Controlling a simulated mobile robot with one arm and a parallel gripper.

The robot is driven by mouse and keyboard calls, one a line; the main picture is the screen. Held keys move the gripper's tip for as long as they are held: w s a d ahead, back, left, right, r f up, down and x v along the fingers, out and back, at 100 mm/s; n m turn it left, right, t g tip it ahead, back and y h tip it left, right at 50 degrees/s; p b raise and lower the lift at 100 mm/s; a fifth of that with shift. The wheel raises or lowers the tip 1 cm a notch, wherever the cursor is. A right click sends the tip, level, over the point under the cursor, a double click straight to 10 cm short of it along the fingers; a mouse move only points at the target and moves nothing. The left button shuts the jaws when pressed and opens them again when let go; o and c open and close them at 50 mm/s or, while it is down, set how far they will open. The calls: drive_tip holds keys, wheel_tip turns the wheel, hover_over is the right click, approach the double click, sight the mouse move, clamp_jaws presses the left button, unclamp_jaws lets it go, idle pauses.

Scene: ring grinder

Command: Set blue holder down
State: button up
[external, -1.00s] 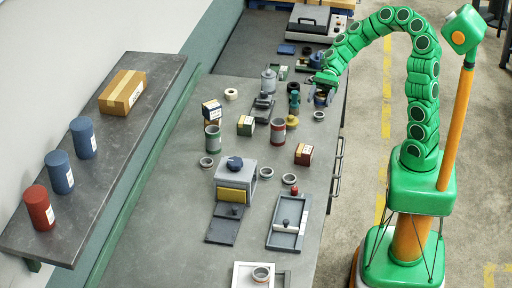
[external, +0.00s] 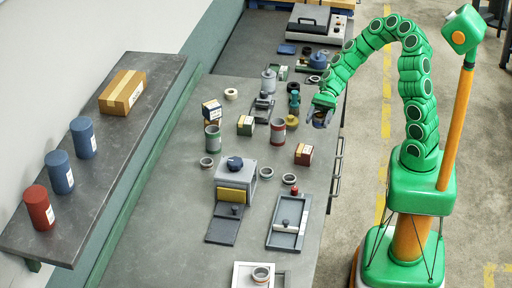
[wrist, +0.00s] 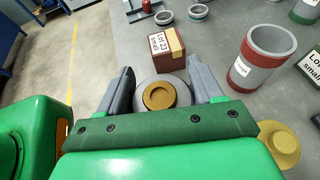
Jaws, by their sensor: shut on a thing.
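My gripper (wrist: 160,88) is shut on a round piece, taken as the blue holder (wrist: 158,96). In the wrist view its top looks grey with a brass-coloured disc in the middle, and the fingers stand on either side. In the external view my gripper (external: 321,118) is at the right edge of the workbench, with a small dark-blue patch at the fingers. The underside of the held piece is hidden, so I cannot tell whether it touches the bench.
A red-banded cup (external: 278,131), a yellow round piece (external: 291,121) and a red-brown labelled box (external: 303,154) stand near my gripper. Small grey rings (wrist: 164,17) lie beyond the box. The grinder with a blue knob (external: 235,163) stands farther left. Bare bench (external: 200,245) lies at the front left.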

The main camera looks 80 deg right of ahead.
drive_tip(key=shift+f, duration=3.8)
drive_tip(key=shift+f, duration=0.15)
drive_tip(key=o, duration=1.6)
